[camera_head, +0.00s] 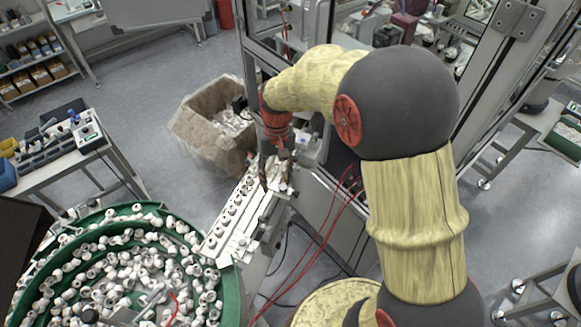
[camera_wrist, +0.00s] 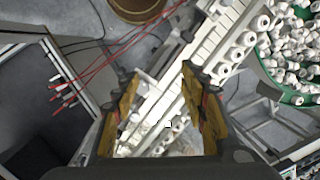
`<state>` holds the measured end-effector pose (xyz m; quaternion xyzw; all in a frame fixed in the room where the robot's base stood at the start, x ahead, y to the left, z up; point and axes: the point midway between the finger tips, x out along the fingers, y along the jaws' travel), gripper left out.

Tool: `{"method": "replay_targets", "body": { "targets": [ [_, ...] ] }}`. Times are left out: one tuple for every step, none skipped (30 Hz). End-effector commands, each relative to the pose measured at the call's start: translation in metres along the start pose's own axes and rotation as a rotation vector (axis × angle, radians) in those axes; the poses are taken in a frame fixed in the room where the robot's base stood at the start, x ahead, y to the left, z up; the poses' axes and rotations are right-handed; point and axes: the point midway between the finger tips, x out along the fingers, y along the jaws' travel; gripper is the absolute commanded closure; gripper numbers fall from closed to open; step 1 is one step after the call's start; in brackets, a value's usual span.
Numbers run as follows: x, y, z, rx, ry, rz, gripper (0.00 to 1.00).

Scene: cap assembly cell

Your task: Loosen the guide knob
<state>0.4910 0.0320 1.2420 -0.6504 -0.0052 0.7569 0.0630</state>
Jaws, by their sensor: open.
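The guide rail (camera_head: 222,243) runs from the feeder bowl up toward the machine, with a row of white caps on it. Small dark fittings (camera_head: 263,222) sit along its right side; I cannot tell for sure which is the guide knob. A dark knob-like part (camera_wrist: 187,36) shows beside the rail in the wrist view, beyond the fingertips. My gripper (camera_head: 266,184) points down over the upper end of the rail. In the wrist view my gripper (camera_wrist: 158,76) has its two fingers apart, with the rail visible between and below them. Nothing is held.
The green feeder bowl (camera_head: 232,297) full of white caps stands at the lower left. A cardboard box (camera_head: 200,133) with clear plastic is left of my arm. The machine frame (camera_head: 249,55) stands close behind my gripper. Red hoses (camera_head: 322,243) hang to the right of the rail.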

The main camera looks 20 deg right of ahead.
Motion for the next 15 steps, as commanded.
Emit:
{"method": "replay_targets", "body": {
  "targets": [
    [0.010,0.012,-0.005,-0.089,0.030,0.040,0.57],
    [0.013,0.018,-0.010,-0.143,0.049,0.061,0.57],
    [0.014,0.023,-0.017,-0.208,0.076,0.083,0.57],
    [0.013,0.025,-0.022,-0.250,0.094,0.097,0.57],
    [0.013,0.027,-0.028,-0.287,0.110,0.108,0.57],
    [0.012,0.028,-0.033,-0.324,0.126,0.116,0.57],
    [0.011,0.028,-0.035,-0.345,0.133,0.118,0.57],
    [0.011,0.028,-0.036,-0.360,0.137,0.119,0.57],
    [0.013,0.028,-0.037,-0.373,0.137,0.120,0.57],
    [0.014,0.028,-0.037,-0.380,0.137,0.120,0.57],
    [0.015,0.028,-0.037,-0.384,0.136,0.120,0.57],
    [0.019,0.028,-0.038,-0.385,0.135,0.120,0.57],
    [0.022,0.029,-0.038,-0.385,0.135,0.119,0.57],
    [0.026,0.029,-0.038,-0.384,0.133,0.119,0.57],
    [0.032,0.029,-0.039,-0.384,0.132,0.118,0.57]
  ]
}}
